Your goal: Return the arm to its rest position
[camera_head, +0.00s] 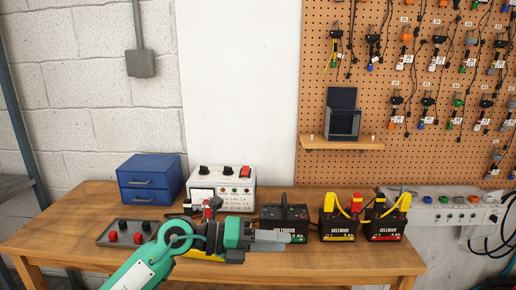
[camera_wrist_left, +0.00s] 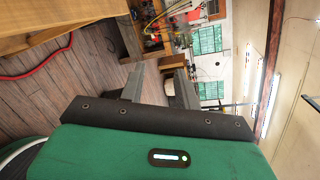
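My left arm (camera_head: 158,259), green and black, reaches in from the bottom left of the head view. Its gripper (camera_head: 283,240) points right, in front of the workbench and overlapping the lower part of a black battery-like box (camera_head: 284,217). In the left wrist view my left gripper (camera_wrist_left: 158,75) shows two grey fingers standing apart. Nothing is between them; only the room behind shows in the gap. My right gripper is in neither view.
The wooden workbench (camera_head: 64,228) holds a blue drawer box (camera_head: 150,180), a white power unit (camera_head: 236,177), a grey tray (camera_head: 113,240) with red and black knobs, and two black batteries (camera_head: 338,230) (camera_head: 386,228) with yellow clamps. A pegboard (camera_head: 420,150) hangs behind. Wooden floor (camera_wrist_left: 60,100) shows in the wrist view.

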